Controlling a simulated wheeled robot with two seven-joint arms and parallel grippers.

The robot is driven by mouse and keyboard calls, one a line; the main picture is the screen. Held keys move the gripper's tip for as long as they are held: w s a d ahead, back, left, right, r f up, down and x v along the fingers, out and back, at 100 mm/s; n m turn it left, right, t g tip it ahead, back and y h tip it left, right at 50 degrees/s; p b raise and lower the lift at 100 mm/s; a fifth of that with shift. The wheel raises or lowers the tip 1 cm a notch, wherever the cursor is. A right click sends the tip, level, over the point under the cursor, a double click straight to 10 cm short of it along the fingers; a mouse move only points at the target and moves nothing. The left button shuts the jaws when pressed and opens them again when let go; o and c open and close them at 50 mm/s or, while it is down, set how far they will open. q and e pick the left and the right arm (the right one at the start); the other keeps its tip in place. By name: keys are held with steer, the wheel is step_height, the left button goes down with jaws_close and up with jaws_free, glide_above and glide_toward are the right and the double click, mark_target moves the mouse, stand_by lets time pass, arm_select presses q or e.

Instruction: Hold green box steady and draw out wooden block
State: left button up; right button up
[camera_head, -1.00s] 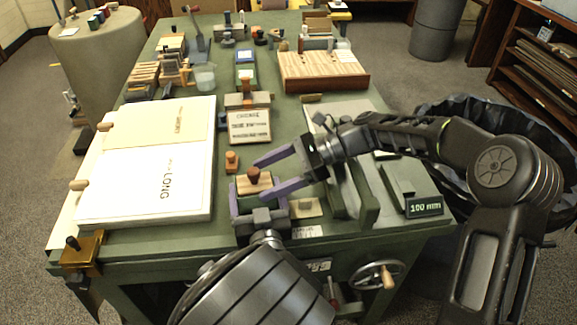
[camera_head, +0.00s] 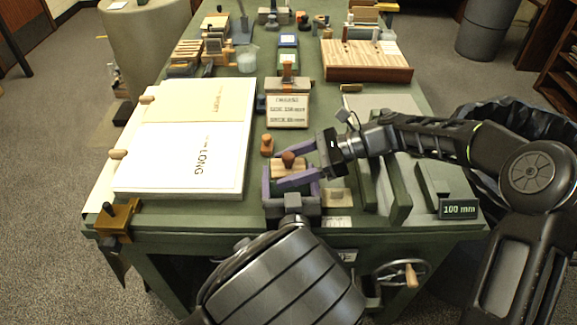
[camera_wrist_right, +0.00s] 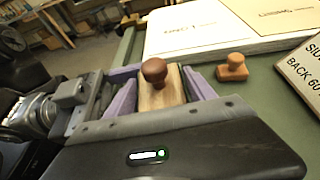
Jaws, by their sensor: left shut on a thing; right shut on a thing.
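The wooden block (camera_head: 285,170) is pale, with a round brown knob on top. It sits at the green box near the table's front edge. Little of the green box (camera_head: 291,188) shows between the fingers. My left gripper (camera_head: 291,184) comes in from the front and is shut on the box, a purple finger on each side. My right gripper (camera_head: 283,167) reaches in from the right and is shut on the wooden block. In the right wrist view the block (camera_wrist_right: 172,95) stands between my purple fingers, with the knob upright. I cannot tell how deep the block sits in the box.
A small orange knobbed piece (camera_head: 267,146) stands just behind the box. A large white board (camera_head: 180,170) lies to the left. A lettered sign (camera_head: 289,110) stands behind. A pale plate lies right of the box, and a 100 mm block (camera_head: 458,209) stands farther right.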

steer(key=c, duration=0.7)
steer(key=o, duration=1.4)
steer(key=v, duration=1.2)
arm_select(q)
steer(key=o, duration=1.5)
